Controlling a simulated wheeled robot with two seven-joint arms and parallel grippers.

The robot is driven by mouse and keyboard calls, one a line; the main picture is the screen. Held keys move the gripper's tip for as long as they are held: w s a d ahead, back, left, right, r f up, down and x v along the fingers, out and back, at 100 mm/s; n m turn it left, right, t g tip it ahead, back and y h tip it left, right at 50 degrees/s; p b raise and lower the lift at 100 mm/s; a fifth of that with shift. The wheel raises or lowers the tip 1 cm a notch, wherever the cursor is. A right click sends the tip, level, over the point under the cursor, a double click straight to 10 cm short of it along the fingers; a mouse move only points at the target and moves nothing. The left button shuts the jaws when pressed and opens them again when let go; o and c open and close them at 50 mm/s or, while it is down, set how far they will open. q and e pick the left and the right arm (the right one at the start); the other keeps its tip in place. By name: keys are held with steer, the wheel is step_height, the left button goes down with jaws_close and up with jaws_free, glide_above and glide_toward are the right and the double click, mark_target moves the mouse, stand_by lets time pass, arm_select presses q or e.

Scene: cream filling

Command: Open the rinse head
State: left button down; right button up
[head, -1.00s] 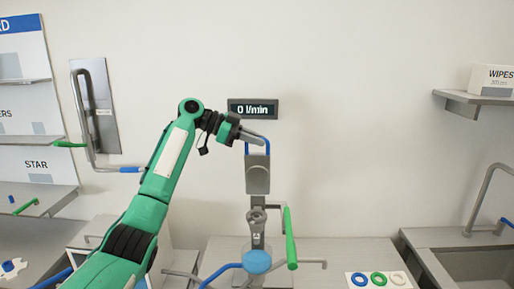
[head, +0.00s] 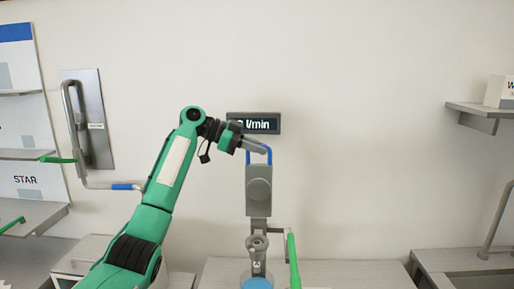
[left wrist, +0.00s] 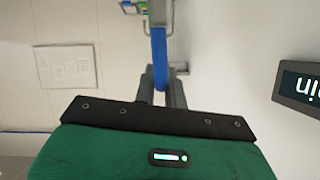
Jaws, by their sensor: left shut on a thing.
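The rinse head is a grey block (head: 259,188) with a blue loop handle (head: 269,157) on top, in front of the back wall in the head view. My left gripper (head: 262,149) comes in from the left and is shut on the blue handle. In the left wrist view the blue handle (left wrist: 160,60) runs between the two grey fingertips (left wrist: 161,88). A grey fitting (head: 257,243) stands below the rinse head, over a blue round top (head: 257,283) at the lower edge. My right gripper is not in view.
A flow display (head: 262,124) sits on the wall behind my gripper, its left part covered. A green lever (head: 293,260) stands right of the fitting. A wall plate with a bent pipe (head: 90,120) is at left. A sink counter (head: 470,258) is at right.

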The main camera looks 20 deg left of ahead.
arm_select(q)
steer(key=shift+f, duration=0.2)
steer(key=c, duration=1.5)
jaws_free()
steer(key=shift+w+a, duration=0.1)
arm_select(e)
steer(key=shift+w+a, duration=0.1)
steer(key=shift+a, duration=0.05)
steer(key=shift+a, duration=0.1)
